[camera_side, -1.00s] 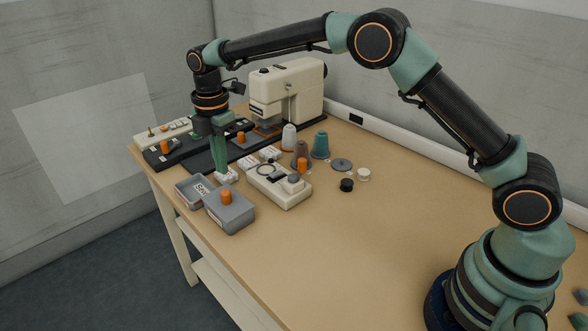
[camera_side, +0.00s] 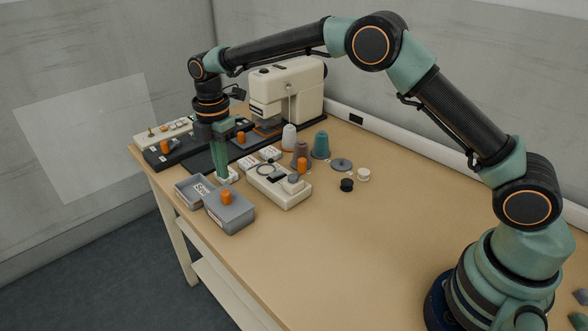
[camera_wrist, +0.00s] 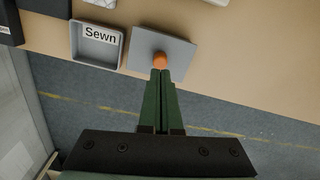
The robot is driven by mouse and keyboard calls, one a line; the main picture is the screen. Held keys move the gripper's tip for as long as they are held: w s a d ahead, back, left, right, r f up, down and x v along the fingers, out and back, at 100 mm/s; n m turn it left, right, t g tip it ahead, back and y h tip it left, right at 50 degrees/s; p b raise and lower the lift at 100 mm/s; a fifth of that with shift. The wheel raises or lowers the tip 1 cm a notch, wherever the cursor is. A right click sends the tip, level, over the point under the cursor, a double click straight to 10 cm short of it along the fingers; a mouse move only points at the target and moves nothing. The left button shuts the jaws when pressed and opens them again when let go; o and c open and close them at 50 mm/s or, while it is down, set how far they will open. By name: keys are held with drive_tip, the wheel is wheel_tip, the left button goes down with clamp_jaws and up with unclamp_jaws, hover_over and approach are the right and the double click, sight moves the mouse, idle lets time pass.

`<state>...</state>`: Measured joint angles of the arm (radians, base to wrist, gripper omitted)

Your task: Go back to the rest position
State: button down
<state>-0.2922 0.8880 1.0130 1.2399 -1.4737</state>
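My gripper (camera_side: 222,178) hangs from the arm with its green fingers pointing down over the far left part of the table. In the wrist view the two fingers (camera_wrist: 160,74) lie close together, with nothing visible between them. Just past their tips in that view is the orange knob (camera_wrist: 160,60) on a grey lid (camera_wrist: 176,47). In the side view the same knob (camera_side: 226,197) sits on the grey box (camera_side: 232,213), and the fingertips end a little above it in the picture. The exact height over the box cannot be told.
An open grey tray labelled "Sewn" (camera_wrist: 97,57) stands beside the box; it also shows in the side view (camera_side: 182,197). A cream sewing machine (camera_side: 290,88), thread cones (camera_side: 320,146) and a cream device (camera_side: 277,196) stand nearby. The table's right front (camera_side: 350,250) is clear.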

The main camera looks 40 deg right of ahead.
sight(226, 191)
drive_tip(key=shift+f, duration=0.3)
drive_tip(key=shift+f, duration=0.35)
drive_tip(key=shift+f, duration=1)
drive_tip(key=shift+f, duration=0.35)
drive_tip(key=shift+f, duration=0.1)
wheel_tip(226, 191, up, 7)
drive_tip(key=shift+r, duration=0.1)
idle(0.8)
